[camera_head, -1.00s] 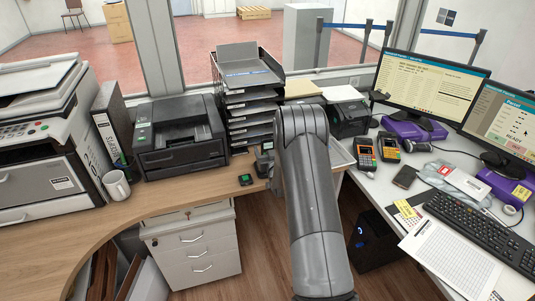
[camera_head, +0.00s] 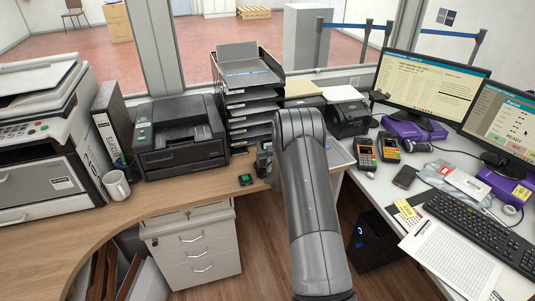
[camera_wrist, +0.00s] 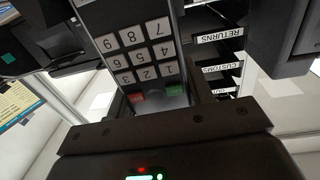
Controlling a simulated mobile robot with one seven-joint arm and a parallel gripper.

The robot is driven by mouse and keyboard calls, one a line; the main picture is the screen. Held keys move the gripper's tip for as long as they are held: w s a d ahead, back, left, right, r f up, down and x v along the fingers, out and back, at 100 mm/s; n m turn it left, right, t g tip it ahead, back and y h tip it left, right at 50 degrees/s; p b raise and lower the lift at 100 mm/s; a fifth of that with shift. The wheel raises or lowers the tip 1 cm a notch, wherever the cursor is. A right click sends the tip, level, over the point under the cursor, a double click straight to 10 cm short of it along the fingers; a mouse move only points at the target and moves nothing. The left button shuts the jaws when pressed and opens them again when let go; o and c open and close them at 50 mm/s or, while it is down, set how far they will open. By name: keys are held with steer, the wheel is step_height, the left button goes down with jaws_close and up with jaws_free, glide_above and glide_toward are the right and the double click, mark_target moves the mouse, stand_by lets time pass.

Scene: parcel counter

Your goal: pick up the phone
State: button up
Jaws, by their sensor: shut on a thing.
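The phone (camera_wrist: 138,55) is a dark handset with pale number keys and a red and a green key. In the wrist view it stands between the two dark fingers of my gripper (camera_wrist: 165,38), its keypad facing the camera and its digits upside down. My gripper is shut on it. The phone's far end is cut off by the top of the wrist view. In the head view my arm hides most of my gripper (camera_head: 264,165); only its dark left side shows, over the desk near the paper trays, and I cannot make out the phone there.
The stacked paper trays (camera_head: 250,108) and a black printer (camera_head: 178,140) stand close behind and left. Card terminals (camera_head: 365,152) and a dark flat handset (camera_head: 405,177) lie on the right desk.

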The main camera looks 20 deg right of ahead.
steer(key=shift+c, duration=1.1)
steer(key=shift+r, duration=0.1)
